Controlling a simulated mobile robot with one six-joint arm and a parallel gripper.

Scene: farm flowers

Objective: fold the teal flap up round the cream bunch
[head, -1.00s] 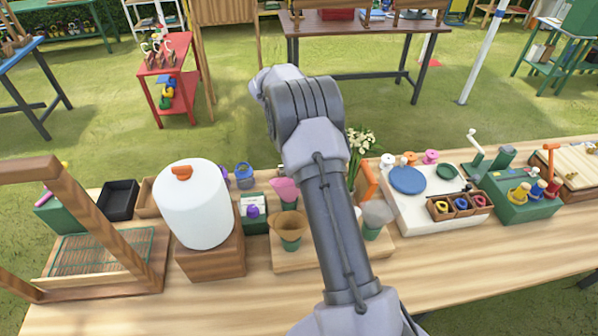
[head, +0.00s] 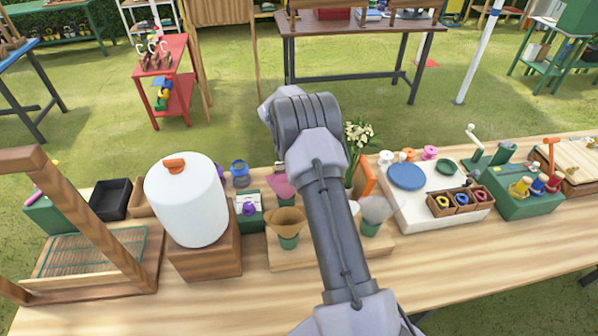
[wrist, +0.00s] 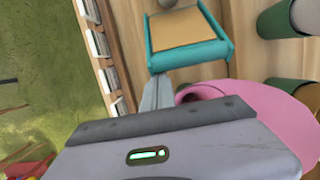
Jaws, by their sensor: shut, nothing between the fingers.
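A teal-edged flap with a tan face (wrist: 187,28) lies at the top middle of the wrist view. My gripper (wrist: 157,86) is shut and empty, its grey tip just below the flap's near teal edge. I cannot tell whether they touch. In the head view my arm hides the flap and my gripper. A bunch of cream-white flowers with green stems (head: 358,134) stands just right of my arm in the head view. I cannot make out the bunch in the wrist view.
A pink cone (wrist: 262,118) sits close to my gripper's right side. Green cups (head: 289,242) with paper cones stand in front on the table. Bare wood runs along the table's front.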

